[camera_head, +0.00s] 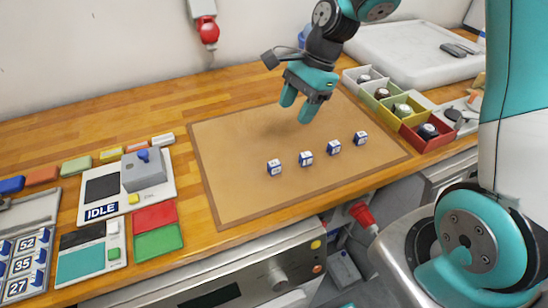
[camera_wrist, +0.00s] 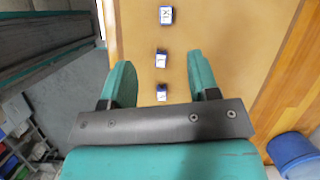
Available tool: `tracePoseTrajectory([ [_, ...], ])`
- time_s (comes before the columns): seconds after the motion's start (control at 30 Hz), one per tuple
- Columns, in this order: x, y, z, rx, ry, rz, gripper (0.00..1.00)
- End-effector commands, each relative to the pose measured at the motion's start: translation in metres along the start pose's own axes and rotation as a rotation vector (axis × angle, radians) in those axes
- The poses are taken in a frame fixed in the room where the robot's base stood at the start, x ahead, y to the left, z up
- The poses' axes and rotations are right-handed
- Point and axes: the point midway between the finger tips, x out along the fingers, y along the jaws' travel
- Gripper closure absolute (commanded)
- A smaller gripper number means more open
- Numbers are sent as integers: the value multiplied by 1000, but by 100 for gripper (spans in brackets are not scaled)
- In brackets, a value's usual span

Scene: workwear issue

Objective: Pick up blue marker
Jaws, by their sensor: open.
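My gripper (camera_head: 298,107) hangs open and empty above the brown mat (camera_head: 230,195), behind a row of small blue-and-white cubes. The cubes stand apart on the mat: one at the left (camera_head: 274,167), two in the middle (camera_head: 306,158) (camera_head: 334,147) and one at the right (camera_head: 361,138). In the wrist view my open fingers (camera_wrist: 160,65) show with three cubes in line between and beyond them. A blue block-like piece (camera_head: 11,185) lies at the far left of the bench, well away from my gripper. I cannot tell for sure which of these is the blue marker.
Orange, green, yellow and pale pieces lie beside the blue piece. A grey device (camera_head: 145,170) on a panel reading IDLE, red and green pads (camera_head: 157,240) and numbered tags stand at the left. Coloured bins (camera_head: 430,140) and a white tray (camera_head: 400,55) stand right.

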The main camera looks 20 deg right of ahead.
Motion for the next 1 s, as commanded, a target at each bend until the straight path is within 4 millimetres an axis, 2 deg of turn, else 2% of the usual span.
tracePoseTrajectory([
  [0.1, 2, -6, -13, 120, -5, 2, 45],
  [0.23, 18, -7, -16, 156, -7, 6, 45],
  [0.5, 78, -5, -14, 152, -6, 9, 45],
  [0.7, 114, -6, -14, 149, -6, 5, 45],
  [1.0, 135, -6, -17, 151, -5, 5, 45],
])
